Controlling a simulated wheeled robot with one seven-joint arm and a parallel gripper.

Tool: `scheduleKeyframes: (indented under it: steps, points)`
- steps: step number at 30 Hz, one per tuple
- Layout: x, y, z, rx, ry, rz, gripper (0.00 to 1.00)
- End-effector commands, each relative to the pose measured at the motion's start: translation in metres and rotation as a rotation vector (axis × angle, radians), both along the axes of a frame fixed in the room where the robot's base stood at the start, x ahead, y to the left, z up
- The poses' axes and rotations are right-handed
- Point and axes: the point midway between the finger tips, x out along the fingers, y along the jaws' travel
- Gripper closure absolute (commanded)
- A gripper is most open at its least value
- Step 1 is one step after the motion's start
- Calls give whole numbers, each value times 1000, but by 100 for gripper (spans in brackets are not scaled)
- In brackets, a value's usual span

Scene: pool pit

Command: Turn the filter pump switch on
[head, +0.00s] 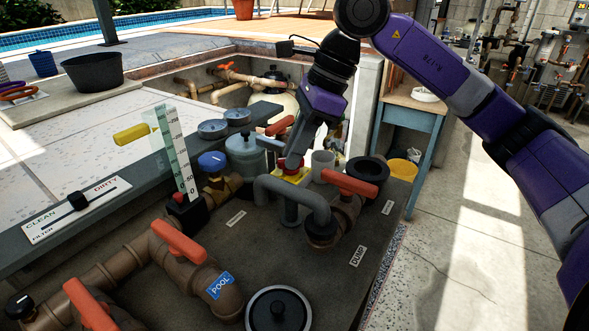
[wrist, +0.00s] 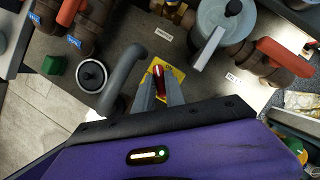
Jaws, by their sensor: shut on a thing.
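The filter pump switch is a red lever (wrist: 158,73) on a yellow plate (wrist: 177,73) in the wrist view. In the head view its yellow plate (head: 291,178) sits on the dark bench top, behind a grey bent pipe. My gripper (wrist: 159,88) reaches down to the switch, with one finger on each side of the red lever, and is shut on it. In the head view the gripper (head: 293,161) points down at the switch and covers part of it. The lettering on the plate is too small to read.
The grey bent pipe (head: 292,192) stands close in front of the switch. An orange-handled valve (head: 349,183) is to its right and a blue-capped fitting (head: 212,161) to its left. A grey canister (head: 246,153) is just behind. A slider board (head: 77,202) lies at the left.

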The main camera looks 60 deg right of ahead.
Motion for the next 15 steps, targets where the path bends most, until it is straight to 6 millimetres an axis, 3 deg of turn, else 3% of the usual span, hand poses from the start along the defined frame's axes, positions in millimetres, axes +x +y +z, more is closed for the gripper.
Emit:
scheduleKeyframes:
  steps: [1,15]
  points:
    - [-1,1,-12,-4,9,-37,100]
    - [-3,4,-11,-6,9,-468,100]
